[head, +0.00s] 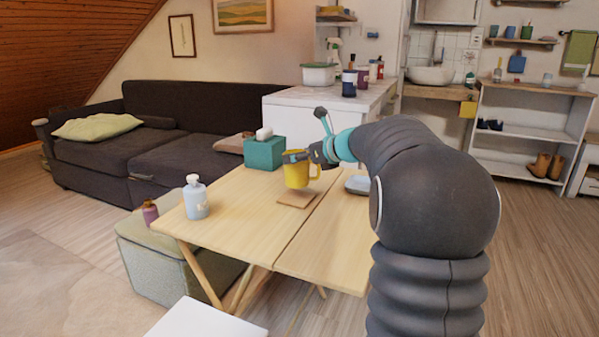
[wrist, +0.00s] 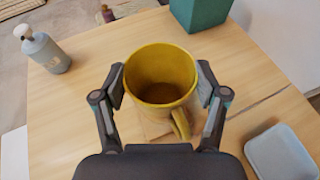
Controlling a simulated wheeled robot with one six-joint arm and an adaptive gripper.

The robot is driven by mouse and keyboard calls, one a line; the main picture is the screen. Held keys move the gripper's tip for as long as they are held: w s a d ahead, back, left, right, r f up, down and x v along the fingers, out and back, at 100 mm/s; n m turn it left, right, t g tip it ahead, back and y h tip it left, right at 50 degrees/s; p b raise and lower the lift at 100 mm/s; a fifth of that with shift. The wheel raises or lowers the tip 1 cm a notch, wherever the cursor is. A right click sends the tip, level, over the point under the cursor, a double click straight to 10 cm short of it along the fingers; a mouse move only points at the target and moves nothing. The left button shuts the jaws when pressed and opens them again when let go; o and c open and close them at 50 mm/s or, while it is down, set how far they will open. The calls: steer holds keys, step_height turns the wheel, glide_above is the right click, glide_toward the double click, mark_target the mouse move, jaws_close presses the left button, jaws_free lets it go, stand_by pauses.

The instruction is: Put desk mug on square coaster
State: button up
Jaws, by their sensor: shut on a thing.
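The yellow desk mug (head: 296,175) is upright above the wooden table, over the square coaster (head: 297,199). In the head view a small gap shows between the mug's base and the coaster. My gripper (head: 297,156) is shut on the mug near its rim. In the wrist view the mug (wrist: 160,74) sits between the two fingers and looks empty, with its handle (wrist: 181,124) towards the lower right. The coaster (wrist: 152,129) shows only in part beneath it; the mug hides the rest.
A teal tissue box (head: 264,153) stands behind the mug on the table (head: 237,207). A pale blue bottle (head: 195,199) stands at the left, and a grey-blue tray (head: 357,185) lies to the right. The table's front part is clear.

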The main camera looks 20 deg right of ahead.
mark_target(306, 168)
steer(key=shift+f+b, duration=0.6)
steer(key=shift+f, duration=1.4)
steer(key=shift+f, duration=0.15)
steer(key=o, duration=1.3)
steer(key=shift+s+r, duration=0.1)
steer(key=shift+r, duration=0.1)
steer(key=v, duration=1.1)
steer(key=shift+s+d+r+p, duration=0.1)
steer(key=shift+s+d+p, duration=0.05)
steer(key=shift+s+p, duration=0.2)
